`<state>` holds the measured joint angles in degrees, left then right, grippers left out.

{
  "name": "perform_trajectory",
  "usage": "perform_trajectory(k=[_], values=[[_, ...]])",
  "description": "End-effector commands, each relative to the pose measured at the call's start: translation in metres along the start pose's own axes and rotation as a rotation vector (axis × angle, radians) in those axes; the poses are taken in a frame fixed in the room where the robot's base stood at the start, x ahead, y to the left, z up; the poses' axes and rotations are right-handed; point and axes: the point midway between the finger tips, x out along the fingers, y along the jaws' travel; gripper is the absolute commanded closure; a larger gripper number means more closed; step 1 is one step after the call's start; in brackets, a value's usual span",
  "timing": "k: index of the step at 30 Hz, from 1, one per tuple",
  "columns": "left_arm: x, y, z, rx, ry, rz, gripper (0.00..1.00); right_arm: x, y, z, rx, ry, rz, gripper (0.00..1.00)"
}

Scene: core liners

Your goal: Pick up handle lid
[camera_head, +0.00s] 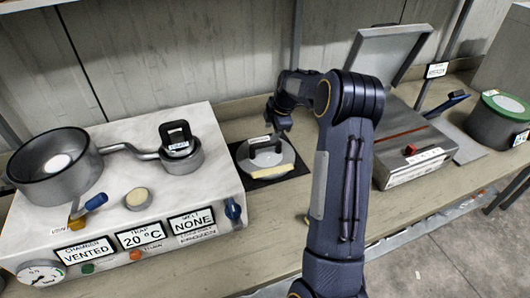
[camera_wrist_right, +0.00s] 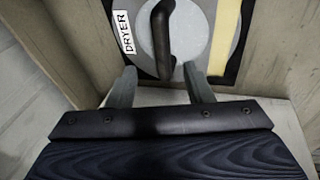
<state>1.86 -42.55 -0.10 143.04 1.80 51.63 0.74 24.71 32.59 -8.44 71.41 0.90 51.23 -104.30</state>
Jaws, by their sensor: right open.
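A round grey lid with a dark bar handle (camera_head: 262,158) sits on a black mat at the middle of the bench. In the right wrist view the lid (camera_wrist_right: 150,45) shows with its dark handle (camera_wrist_right: 172,38), beside a "DRYER" label. My right gripper (camera_head: 280,133) is above the lid in the head view. In the right wrist view its two fingers (camera_wrist_right: 160,88) are apart and empty. The handle's near end appears between and just beyond the fingertips; contact cannot be told. My left gripper is not in view.
A white console (camera_head: 120,185) with a large grey pot (camera_head: 55,185) and a black-handled piece (camera_head: 177,138) on a small cup stands at left. A grey box with an open cover (camera_head: 415,150) and a green-topped canister (camera_head: 497,122) stand at right. The front bench is mostly clear.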

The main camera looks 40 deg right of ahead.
Motion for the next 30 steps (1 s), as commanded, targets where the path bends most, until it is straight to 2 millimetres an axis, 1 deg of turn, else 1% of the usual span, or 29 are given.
perform_trajectory(k=[1,4,11,15,19,22,28,29,30], values=[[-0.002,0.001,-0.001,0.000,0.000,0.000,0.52,0.006,0.003,0.004,-0.020,-0.005,-0.003,0.54],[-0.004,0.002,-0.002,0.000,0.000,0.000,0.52,0.017,0.004,0.006,-0.041,-0.008,-0.006,0.54],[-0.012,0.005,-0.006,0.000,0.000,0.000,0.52,0.041,0.002,0.003,-0.042,-0.007,-0.006,0.54],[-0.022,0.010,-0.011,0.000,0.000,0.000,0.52,0.061,-0.003,0.000,-0.042,-0.007,-0.009,0.54],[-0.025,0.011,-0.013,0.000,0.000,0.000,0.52,0.079,-0.003,0.000,-0.041,-0.008,-0.006,0.54],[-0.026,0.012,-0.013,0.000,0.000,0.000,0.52,0.085,-0.003,0.001,-0.041,-0.007,-0.004,0.54],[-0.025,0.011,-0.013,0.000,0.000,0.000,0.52,0.086,-0.003,0.001,-0.040,-0.007,-0.003,0.54],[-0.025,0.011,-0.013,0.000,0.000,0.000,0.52,0.086,-0.003,0.001,-0.040,-0.007,-0.003,0.56],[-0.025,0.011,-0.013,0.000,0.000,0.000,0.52,0.086,-0.003,0.001,-0.040,-0.007,-0.003,0.61]])
